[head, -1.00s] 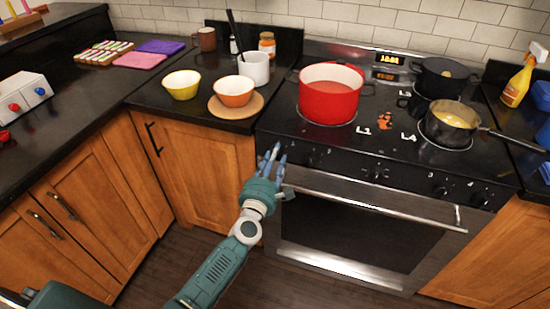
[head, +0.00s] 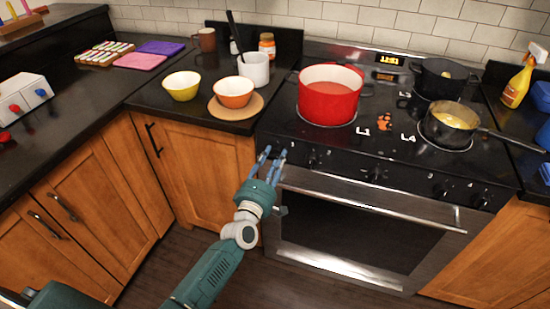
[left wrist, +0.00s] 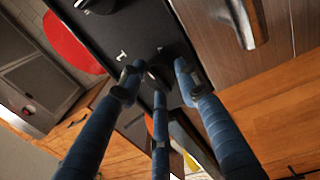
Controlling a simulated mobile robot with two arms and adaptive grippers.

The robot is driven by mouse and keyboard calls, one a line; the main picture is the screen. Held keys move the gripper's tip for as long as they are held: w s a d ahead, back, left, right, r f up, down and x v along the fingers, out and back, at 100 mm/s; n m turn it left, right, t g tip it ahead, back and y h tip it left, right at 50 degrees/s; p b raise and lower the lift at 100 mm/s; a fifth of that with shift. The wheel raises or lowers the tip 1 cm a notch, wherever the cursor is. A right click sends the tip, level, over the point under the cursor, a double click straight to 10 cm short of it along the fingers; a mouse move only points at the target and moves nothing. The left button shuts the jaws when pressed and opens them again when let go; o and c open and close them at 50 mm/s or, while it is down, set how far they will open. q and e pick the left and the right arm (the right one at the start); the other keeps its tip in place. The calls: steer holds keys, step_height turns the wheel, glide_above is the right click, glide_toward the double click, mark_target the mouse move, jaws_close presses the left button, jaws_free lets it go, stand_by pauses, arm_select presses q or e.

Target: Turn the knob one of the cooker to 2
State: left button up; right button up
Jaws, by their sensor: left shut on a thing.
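The cooker (head: 370,210) has a row of black knobs along its dark front panel. Knob one (left wrist: 154,76) shows in the left wrist view between the blue fingers of my left gripper, with a white mark beside it on the panel. My left gripper (head: 273,154) is at the left end of the panel in the head view, its fingers closed around this knob. In the head view the fingers largely hide the knob, and its setting cannot be read. My right gripper is not in view.
A red pot (head: 329,97) stands on the front left burner. A saucepan (head: 450,127) and a dark pot (head: 440,77) stand on the right burners. The oven handle (head: 370,199) runs just below the knobs. Another knob (head: 314,161) is close on the right.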

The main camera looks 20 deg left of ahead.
arm_select(q)
steer(key=m, duration=0.2)
steer(key=m+p, duration=0.1)
steer(key=m, duration=0.5)
steer(key=shift+a+h+p, duration=0.3)
steer(key=shift+a+p, duration=0.05)
steer(key=shift+a, duration=0.05)
steer(key=shift+r, duration=0.15)
steer(key=o, duration=1.1)
steer(key=shift+a, duration=0.1)
steer(key=shift+o, duration=0.2)
steer(key=shift+s, duration=0.1)
